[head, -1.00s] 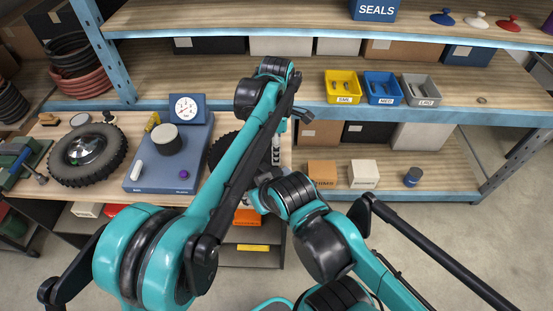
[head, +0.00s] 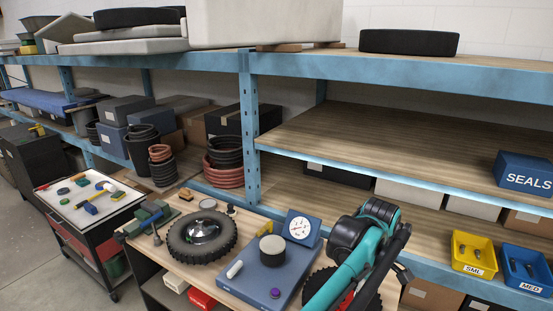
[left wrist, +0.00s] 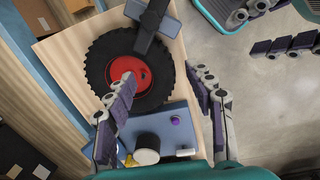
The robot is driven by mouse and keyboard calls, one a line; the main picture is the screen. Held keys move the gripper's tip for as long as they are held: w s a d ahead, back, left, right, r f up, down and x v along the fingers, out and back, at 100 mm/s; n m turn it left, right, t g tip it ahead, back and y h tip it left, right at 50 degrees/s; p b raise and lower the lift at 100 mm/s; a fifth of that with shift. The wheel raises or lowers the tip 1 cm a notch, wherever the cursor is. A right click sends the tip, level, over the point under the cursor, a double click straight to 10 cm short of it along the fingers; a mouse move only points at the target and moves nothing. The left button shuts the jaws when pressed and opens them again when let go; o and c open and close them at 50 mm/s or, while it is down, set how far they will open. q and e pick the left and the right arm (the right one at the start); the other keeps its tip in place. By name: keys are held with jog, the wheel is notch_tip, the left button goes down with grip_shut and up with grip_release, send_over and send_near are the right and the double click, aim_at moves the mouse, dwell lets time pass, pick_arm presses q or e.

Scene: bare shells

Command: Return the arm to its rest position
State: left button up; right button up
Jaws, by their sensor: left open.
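My left arm (head: 352,262), teal and black, rises from the bottom of the head view over the right part of the workbench. Its gripper is hidden there. In the left wrist view my left gripper (left wrist: 165,98) is open and empty, its two grey-purple fingers spread apart. A black tyre with a red hub (left wrist: 146,86) lies below, partly covered by one finger and a dark bar-like part. Parts of what looks like my right gripper (left wrist: 272,30) show at the top right of that view, cut by the frame edge; its opening is unclear.
The workbench (head: 165,262) bears a wheel (head: 202,232), a blue gauge station (head: 270,280) and a green vise (head: 150,217). Blue-framed shelving (head: 251,130) stands behind, with yellow (head: 474,254) and blue (head: 527,268) bins at right. A tool cart (head: 92,200) stands left. Bare floor (left wrist: 262,100) lies beside the bench.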

pick_arm(q)
jog(key=s+a+f+m+t+h+b, duration=0.1)
jog(key=a+f+m+t+b, duration=0.15)
jog(key=a, duration=1.05)
jog(key=a+f+m+t+b, duration=0.1)
jog(key=a+f+m+b, duration=0.2)
jog(key=a, duration=1)
jog(key=s+a+f+m+t+b, duration=0.1)
jog(key=s+a+f+m+b, duration=0.1)
jog(key=s+a+f, duration=0.3)
jog(key=s+a+f+m+t+y+b, duration=0.1)
jog(key=s+a+f+m+t+b, duration=0.1)
jog(key=a+f, duration=0.5)
jog(key=s+a+m+b, duration=0.1)
jog(key=s+a+b, duration=0.1)
jog(key=s+a, duration=0.1)
jog(key=shift+s+a+f, duration=0.2)
jog(key=shift+s+a, duration=0.2)
jog(key=shift+a, duration=0.25)
